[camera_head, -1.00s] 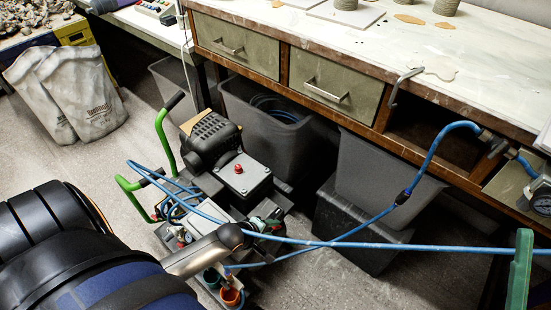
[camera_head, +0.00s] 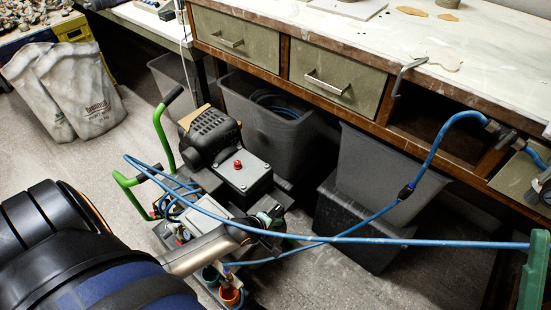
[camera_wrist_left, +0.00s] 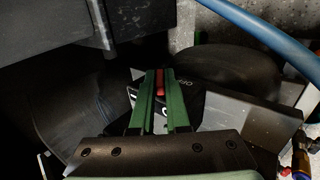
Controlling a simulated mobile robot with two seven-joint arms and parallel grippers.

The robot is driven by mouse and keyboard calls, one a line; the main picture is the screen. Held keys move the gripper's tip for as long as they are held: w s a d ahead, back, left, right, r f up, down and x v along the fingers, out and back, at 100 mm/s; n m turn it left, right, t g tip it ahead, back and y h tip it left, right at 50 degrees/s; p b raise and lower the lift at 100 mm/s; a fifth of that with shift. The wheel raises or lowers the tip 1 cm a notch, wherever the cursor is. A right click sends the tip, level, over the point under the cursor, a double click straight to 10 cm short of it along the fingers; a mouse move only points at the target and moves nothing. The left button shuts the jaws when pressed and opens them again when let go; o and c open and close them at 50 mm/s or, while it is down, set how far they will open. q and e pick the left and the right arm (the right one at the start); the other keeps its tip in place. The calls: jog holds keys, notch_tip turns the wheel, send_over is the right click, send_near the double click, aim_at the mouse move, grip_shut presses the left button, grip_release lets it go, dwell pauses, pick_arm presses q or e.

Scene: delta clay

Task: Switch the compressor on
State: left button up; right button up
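The compressor (camera_head: 252,183) stands on the floor under the bench, with a dark ribbed motor (camera_head: 210,135), green handles and a grey box topped by a red knob (camera_head: 238,164). My left gripper (camera_head: 272,214) reaches to its near side, below the box. In the left wrist view its two green fingers (camera_wrist_left: 159,75) stand slightly apart, with a narrow red switch part (camera_wrist_left: 159,84) showing between them beside a dark labelled plate (camera_wrist_left: 188,90). I cannot tell whether they touch it. A green part at the right edge of the head view looks like my right gripper (camera_head: 535,272); its fingertips are unclear.
A blue hose (camera_head: 400,241) crosses from the compressor to the right, close over my left gripper. Dark bins (camera_head: 375,185) stand under the bench (camera_head: 500,75). White sacks (camera_head: 70,95) lean at the left. Bare floor lies left of the compressor.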

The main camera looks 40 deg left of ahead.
pick_arm(q)
grip_shut()
